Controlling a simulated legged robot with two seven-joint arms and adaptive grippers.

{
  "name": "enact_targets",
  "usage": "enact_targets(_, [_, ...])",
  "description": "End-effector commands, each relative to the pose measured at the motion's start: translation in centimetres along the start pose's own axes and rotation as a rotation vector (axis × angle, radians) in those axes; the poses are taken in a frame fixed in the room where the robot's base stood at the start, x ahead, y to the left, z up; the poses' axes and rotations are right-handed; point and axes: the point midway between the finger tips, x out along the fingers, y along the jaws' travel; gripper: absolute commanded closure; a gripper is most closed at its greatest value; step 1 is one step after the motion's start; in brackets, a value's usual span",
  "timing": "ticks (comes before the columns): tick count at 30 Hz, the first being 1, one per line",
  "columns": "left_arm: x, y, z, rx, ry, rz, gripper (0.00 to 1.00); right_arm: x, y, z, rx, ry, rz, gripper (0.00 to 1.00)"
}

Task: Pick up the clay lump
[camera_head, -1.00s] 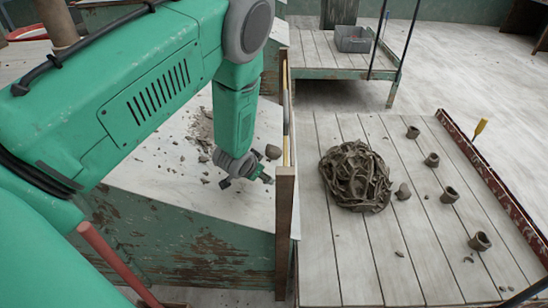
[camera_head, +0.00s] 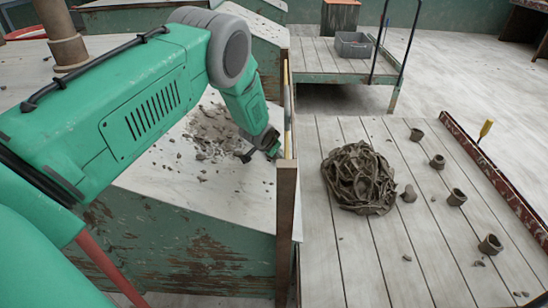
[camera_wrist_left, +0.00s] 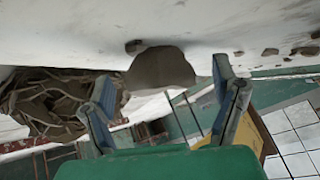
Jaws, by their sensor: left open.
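The clay lump (camera_wrist_left: 160,68) is a grey-brown rounded piece resting against the white bench surface in the left wrist view, where the scene looks upside down. My left gripper (camera_wrist_left: 163,76) is open, one finger on each side of the lump, with visible gaps. In the head view my left gripper (camera_head: 262,149) is low over the white bench top, close to the wooden divider. The lump cannot be made out there; my gripper and forearm cover that spot. My right gripper is not in view.
The white bench (camera_head: 140,180) carries scattered clay crumbs (camera_head: 208,130). A wooden divider (camera_head: 285,185) stands at its right edge. Beyond it, a plank platform (camera_head: 355,270) holds a heap of clay trimmings (camera_head: 358,178) and several small pots. A grey bin (camera_head: 354,44) sits farther back.

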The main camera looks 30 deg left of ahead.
Motion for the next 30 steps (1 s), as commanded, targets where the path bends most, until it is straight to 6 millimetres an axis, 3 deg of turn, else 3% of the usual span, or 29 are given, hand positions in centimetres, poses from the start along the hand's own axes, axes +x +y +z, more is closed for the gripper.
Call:
enact_targets(3, [0.9, -0.1, 0.0, 0.0, 0.001, -0.002, 0.19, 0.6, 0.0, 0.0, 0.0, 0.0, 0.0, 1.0])
enact_targets(9, [0.8, -0.1, -0.1, 0.0, 0.001, -0.001, 0.19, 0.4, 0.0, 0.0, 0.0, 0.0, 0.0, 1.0])
enact_targets(10, [0.8, -0.1, -0.1, 0.0, 0.001, -0.001, 0.23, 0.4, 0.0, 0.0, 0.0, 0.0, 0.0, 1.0])
enact_targets(15, [0.9, -0.1, 0.0, 0.0, 0.0, -0.001, 0.79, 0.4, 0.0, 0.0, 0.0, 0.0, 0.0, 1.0])
enact_targets(25, [0.7, -0.1, -0.1, 0.0, 0.001, -0.001, 0.79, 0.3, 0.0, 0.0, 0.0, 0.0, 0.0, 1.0])
enact_targets(30, [-0.6, 0.0, -0.1, 0.0, 0.002, 0.0, 0.79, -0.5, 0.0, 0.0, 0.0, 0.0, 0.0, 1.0])
